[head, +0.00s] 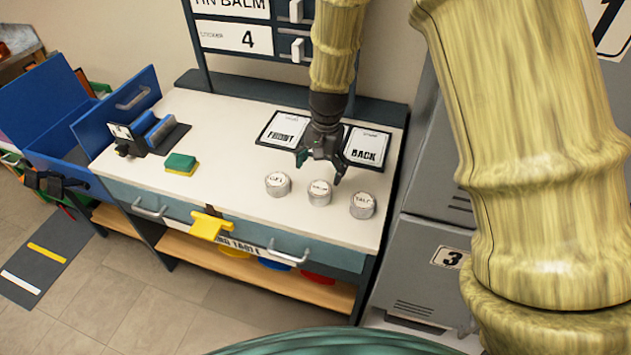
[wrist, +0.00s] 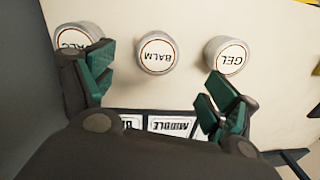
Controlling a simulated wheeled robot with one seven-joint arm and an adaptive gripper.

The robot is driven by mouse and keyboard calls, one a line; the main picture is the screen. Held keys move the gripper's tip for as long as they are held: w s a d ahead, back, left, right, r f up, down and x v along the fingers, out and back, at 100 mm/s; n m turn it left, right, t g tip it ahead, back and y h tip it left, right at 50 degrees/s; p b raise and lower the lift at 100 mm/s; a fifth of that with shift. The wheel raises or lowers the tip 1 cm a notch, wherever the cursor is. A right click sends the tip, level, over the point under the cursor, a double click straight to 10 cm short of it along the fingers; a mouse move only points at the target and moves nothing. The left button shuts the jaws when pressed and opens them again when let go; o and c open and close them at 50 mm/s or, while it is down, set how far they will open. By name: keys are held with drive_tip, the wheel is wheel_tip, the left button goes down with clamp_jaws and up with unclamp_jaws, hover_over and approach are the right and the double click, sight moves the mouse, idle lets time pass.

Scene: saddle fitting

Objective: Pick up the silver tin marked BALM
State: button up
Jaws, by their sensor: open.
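The silver BALM tin (head: 320,192) stands upright on the white tabletop, in the middle of a row of three round tins. In the wrist view the BALM tin (wrist: 157,52) shows its whole lid, with the label upside down, beyond and between the fingertips. My gripper (head: 321,172) points down, open and empty, just behind and above the tin. In the wrist view my gripper (wrist: 157,82) has its green-padded fingers spread wide, with nothing between them.
The GEL tin (head: 278,184) stands left of BALM and the TALC tin (head: 363,205) right, with narrow gaps. Cards marked FRONT (head: 284,131) and BACK (head: 367,147) lie behind. A green-yellow sponge (head: 181,164) lies farther left. The tabletop's front is mostly clear.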

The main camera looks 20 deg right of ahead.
sight(320, 188)
drive_tip(key=shift+w+a+f, duration=0.1)
drive_tip(key=shift+f, duration=0.25)
wheel_tip(320, 188, down, 4)
drive_tip(key=shift+w+f+p, duration=0.1)
drive_tip(key=shift+f+p, duration=0.05)
drive_tip(key=shift+p, duration=0.4)
drive_tip(key=shift+f, duration=0.3)
drive_tip(key=shift+w+f+p, duration=0.15)
drive_tip(key=shift+f+p, duration=0.95)
drive_tip(key=shift+f, duration=1.4)
drive_tip(key=shift+c, duration=0.3)
drive_tip(key=c, duration=1.1)
drive_tip(key=shift+c, duration=0.2)
